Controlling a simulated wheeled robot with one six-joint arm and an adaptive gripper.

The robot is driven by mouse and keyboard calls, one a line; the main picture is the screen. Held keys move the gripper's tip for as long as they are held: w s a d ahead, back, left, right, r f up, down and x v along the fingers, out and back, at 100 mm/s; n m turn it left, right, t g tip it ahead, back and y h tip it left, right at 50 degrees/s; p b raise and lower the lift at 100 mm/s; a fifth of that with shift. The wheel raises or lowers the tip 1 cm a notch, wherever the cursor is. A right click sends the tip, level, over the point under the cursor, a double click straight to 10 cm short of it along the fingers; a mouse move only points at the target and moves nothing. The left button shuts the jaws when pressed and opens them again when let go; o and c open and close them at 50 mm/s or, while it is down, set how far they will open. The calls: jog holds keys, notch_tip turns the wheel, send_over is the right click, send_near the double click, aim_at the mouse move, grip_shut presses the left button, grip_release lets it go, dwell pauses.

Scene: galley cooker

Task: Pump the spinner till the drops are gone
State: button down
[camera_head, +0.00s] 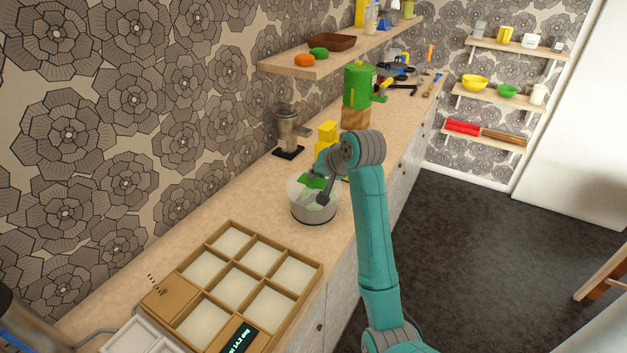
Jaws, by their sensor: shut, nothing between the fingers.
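The spinner (314,212) is a clear, round tub standing on the wooden counter, with green showing at its top. My arm reaches over it from the right. My gripper (323,198) is over the near right part of the spinner's top, shut with nothing in it. I cannot tell whether its fingertips touch the spinner. The arm's end hides part of the spinner's top and any pump knob. Drops inside are too small to make out.
A wooden tray (318,268) with several compartments lies nearer on the counter. Behind the spinner stand a grey grinder-like device (287,128), yellow blocks (326,134) and a green dispenser (358,87). A wall shelf (290,68) overhangs the counter. Dark floor lies to the right.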

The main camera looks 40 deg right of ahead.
aim_at(315, 181)
jog(key=shift+r, duration=0.5)
jog(key=shift+r, duration=0.15)
jog(key=shift+r, duration=2.4)
